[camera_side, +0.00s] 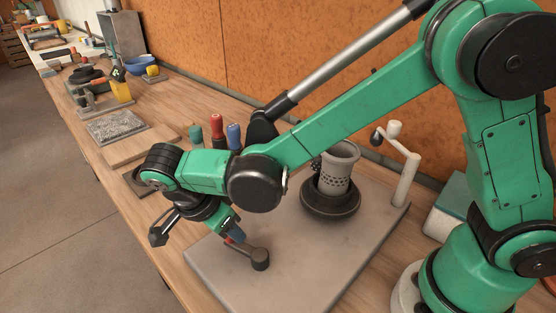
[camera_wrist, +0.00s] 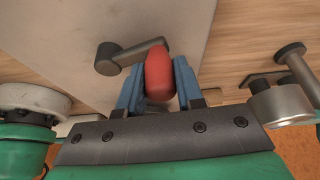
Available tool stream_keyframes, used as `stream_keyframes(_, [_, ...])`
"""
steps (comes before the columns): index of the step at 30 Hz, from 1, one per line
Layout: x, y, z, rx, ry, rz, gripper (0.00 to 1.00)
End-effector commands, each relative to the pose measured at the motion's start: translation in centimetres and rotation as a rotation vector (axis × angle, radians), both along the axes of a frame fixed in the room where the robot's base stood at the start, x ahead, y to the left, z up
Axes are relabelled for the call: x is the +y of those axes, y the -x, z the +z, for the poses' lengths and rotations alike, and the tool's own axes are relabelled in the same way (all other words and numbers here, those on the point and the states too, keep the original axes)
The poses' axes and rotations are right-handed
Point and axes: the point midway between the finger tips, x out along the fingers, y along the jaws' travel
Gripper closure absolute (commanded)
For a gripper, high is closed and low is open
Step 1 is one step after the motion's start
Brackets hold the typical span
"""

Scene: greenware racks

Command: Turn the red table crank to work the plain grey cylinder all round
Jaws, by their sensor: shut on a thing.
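The red table crank's handle (camera_wrist: 158,78) stands between the blue fingers of my gripper (camera_wrist: 158,88), which is shut on it. A grey crank arm (camera_wrist: 140,54) runs from the handle to a dark round hub (camera_wrist: 107,59) on the grey board. In the side view my gripper (camera_side: 234,236) points down at the board's front, beside the hub (camera_side: 260,259); the handle is mostly hidden there. The grey cylinder (camera_side: 337,165) stands upright on a dark round turntable (camera_side: 330,206). A band of dark dots shows on its side; its far side is hidden, and my arm covers part of its left.
A pale post (camera_side: 405,180) with a side arm and white knob (camera_side: 394,129) rises at the board's back right corner. Green, red (camera_side: 216,128) and blue (camera_side: 234,135) bottle-like things stand behind my wrist. The board (camera_side: 290,270) is bare around the crank.

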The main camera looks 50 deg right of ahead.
Motion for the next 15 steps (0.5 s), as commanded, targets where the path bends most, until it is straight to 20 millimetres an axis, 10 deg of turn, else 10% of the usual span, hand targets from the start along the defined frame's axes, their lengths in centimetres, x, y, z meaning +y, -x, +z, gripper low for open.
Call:
stream_keyframes(11, [-0.04, -0.05, 0.02, -0.002, 0.001, -0.004, 1.0])
stream_keyframes(12, [-0.04, -0.04, 0.02, -0.002, 0.001, -0.004, 0.66])
stream_keyframes(15, [-0.03, -0.04, 0.02, -0.001, 0.001, -0.004, 0.38])
